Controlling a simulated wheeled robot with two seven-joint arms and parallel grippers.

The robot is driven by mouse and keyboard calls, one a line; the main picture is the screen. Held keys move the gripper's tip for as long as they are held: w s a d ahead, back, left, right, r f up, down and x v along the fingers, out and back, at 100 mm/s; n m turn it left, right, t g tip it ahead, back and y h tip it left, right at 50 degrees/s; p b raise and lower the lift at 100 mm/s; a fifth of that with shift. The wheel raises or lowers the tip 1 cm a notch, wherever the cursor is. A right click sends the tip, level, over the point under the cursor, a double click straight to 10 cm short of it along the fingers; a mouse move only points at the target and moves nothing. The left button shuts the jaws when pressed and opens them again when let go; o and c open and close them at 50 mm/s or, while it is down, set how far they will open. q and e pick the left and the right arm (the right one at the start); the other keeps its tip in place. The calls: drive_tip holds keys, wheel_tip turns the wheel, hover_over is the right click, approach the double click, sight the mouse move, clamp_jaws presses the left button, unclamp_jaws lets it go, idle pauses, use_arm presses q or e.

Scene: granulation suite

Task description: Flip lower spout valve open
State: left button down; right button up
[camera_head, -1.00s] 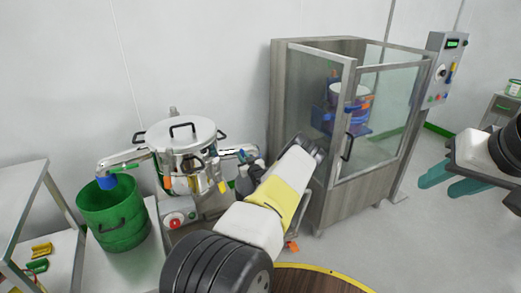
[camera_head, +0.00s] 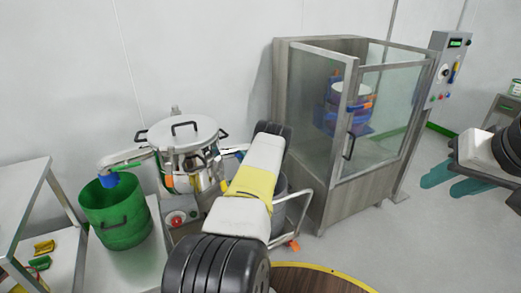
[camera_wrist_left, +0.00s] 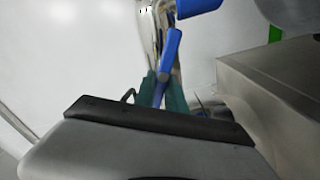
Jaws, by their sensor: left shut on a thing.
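The steel vessel (camera_head: 182,132) stands with its lid on, left of centre in the head view. A spout (camera_head: 234,149) with blue on it sticks out on its right side, partly hidden by my left arm. In the left wrist view, a blue lever (camera_wrist_left: 168,62) runs along the steel spout (camera_wrist_left: 151,32), with a blue piece (camera_wrist_left: 197,7) near the top. My left gripper (camera_wrist_left: 162,92) is shut on the lever's lower end between teal fingers; my arm hides this gripper in the head view. My right gripper (camera_head: 455,182) is open and empty at far right.
A green bin (camera_head: 115,212) stands under the other spout (camera_head: 125,158) at left. A glass-doored cabinet (camera_head: 340,130) stands right of my left arm. A grey container on a trolley (camera_head: 290,215) is partly behind that arm. A shelf (camera_head: 22,190) is at far left.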

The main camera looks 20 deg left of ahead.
use_arm(q)
drive_tip(key=n, duration=0.3)
drive_tip(key=shift+f, duration=0.3)
drive_tip(key=shift+f+n, duration=0.15)
drive_tip(key=shift+n, duration=1.15)
drive_tip(key=shift+d, duration=0.1)
drive_tip(key=c, duration=1.4)
unclamp_jaws()
drive_tip(key=v, duration=0.7)
drive_tip(key=shift+s+d, duration=0.2)
drive_tip(key=shift+s, duration=0.1)
